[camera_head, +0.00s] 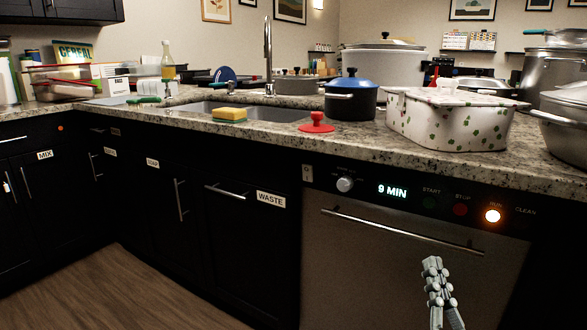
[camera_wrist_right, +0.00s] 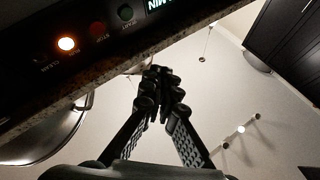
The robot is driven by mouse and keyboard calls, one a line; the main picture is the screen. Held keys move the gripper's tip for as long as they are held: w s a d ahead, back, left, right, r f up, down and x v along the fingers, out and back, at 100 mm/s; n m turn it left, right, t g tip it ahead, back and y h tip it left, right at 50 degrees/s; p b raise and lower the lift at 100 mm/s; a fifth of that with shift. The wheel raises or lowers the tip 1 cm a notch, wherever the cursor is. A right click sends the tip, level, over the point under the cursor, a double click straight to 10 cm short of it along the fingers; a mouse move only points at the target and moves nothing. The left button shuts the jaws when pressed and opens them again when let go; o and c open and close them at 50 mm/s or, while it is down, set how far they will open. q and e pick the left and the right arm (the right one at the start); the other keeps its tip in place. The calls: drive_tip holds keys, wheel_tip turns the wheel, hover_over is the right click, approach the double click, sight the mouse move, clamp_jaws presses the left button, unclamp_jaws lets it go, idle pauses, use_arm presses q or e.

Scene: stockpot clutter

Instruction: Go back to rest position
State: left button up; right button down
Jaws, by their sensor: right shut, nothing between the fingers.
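My right gripper (camera_head: 432,268) is low at the right in the head view, in front of the dishwasher door (camera_head: 390,270). Its fingers are together with nothing between them. In the right wrist view the same gripper (camera_wrist_right: 160,80) points up past the counter edge, fingertips touching. My left gripper is in neither view. The dishwasher panel reads 9 MIN, and the RUN button (camera_head: 493,216) glows orange. That lit button also shows in the wrist view (camera_wrist_right: 66,44).
The granite counter (camera_head: 270,140) holds a yellow sponge (camera_head: 229,114), a red stopper-like item (camera_head: 317,123), a blue pot (camera_head: 350,98), a floral white dish (camera_head: 450,122) and steel pots at right. A handle bar (camera_head: 400,231) crosses the dishwasher. The floor (camera_head: 110,290) at left is clear.

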drive_tip(key=s+a+f+n+g+y, duration=0.1)
drive_tip(key=a+f+n+g+y, duration=0.15)
drive_tip(key=f+g, duration=0.3)
drive_tip(key=s+a+f+n+g+y, duration=0.2)
drive_tip(key=a+f+n+g, duration=0.2)
drive_tip(key=f, duration=0.3)
drive_tip(key=s+d+f+g+h, duration=0.3)
drive_tip(key=s+d+f+g, duration=0.15)
drive_tip(key=s, duration=0.35)
drive_tip(key=s+d+f+g+h, duration=0.3)
drive_tip(key=s+f+g, duration=0.25)
drive_tip(key=s, duration=0.25)
use_arm(q)
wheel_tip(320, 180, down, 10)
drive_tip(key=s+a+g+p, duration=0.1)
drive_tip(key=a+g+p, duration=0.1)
drive_tip(key=p, duration=0.3)
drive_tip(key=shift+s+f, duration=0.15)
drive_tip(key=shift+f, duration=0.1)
use_arm(e)
wheel_tip(320, 180, down, 11)
drive_tip(key=s+d+g, duration=0.1)
drive_tip(key=d, duration=0.1)
drive_tip(key=shift+d+r+m+g, duration=0.15)
drive_tip(key=shift+r+m+g, duration=0.05)
drive_tip(key=shift+m+g, duration=0.2)
drive_tip(key=shift+s+y, duration=0.1)
drive_tip(key=shift+y, duration=0.15)
